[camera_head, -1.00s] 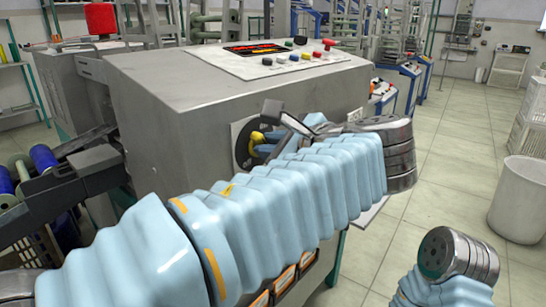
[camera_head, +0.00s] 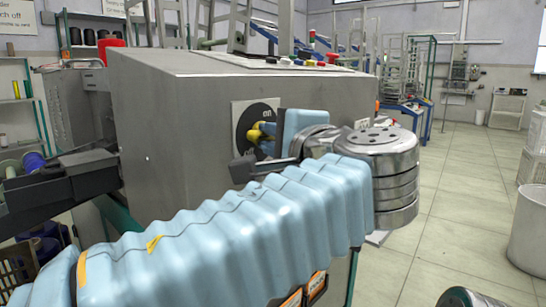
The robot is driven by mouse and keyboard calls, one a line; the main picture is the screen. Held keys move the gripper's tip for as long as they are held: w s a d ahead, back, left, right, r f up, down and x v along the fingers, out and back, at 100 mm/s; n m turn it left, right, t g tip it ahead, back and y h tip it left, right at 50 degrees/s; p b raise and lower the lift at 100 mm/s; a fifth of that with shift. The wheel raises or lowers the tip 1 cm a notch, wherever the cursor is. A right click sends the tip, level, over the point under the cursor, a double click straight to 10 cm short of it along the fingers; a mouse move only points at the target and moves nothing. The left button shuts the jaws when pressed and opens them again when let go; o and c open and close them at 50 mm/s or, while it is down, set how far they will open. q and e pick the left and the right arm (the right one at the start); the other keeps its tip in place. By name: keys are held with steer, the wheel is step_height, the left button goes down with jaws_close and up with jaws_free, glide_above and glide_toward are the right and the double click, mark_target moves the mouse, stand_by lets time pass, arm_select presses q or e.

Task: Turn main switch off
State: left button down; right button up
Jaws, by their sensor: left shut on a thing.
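The main switch (camera_head: 245,122) is a round black dial with a yellow handle, on a light square plate on the front of the grey machine cabinet. White lettering that seems to read "on" shows on the dial. My left gripper (camera_head: 262,138) reaches it from the right and is shut on the yellow handle. My right gripper is not in view; only a metal piece of my right arm shows at the bottom right edge.
The grey machine cabinet (camera_head: 190,100) fills the middle, with coloured buttons on its top panel (camera_head: 285,63). Spools and a dark bracket (camera_head: 70,180) lie at the left. A white bin (camera_head: 530,235) stands at the right, with open tiled floor (camera_head: 455,200) between.

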arm_select(q)
steer(key=shift+f+n+t+b, duration=0.2)
steer(key=shift+n+t+b, duration=0.1)
steer(key=shift+n+b, duration=0.45)
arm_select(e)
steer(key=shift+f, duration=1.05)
arm_select(q)
steer(key=c, duration=1.1)
jaws_free()
steer(key=shift+s, duration=0.15)
steer(key=p+v, duration=0.1)
steer(key=v, duration=1.2)
steer(key=shift+s+d, duration=0.25)
steer(key=shift+d, duration=0.05)
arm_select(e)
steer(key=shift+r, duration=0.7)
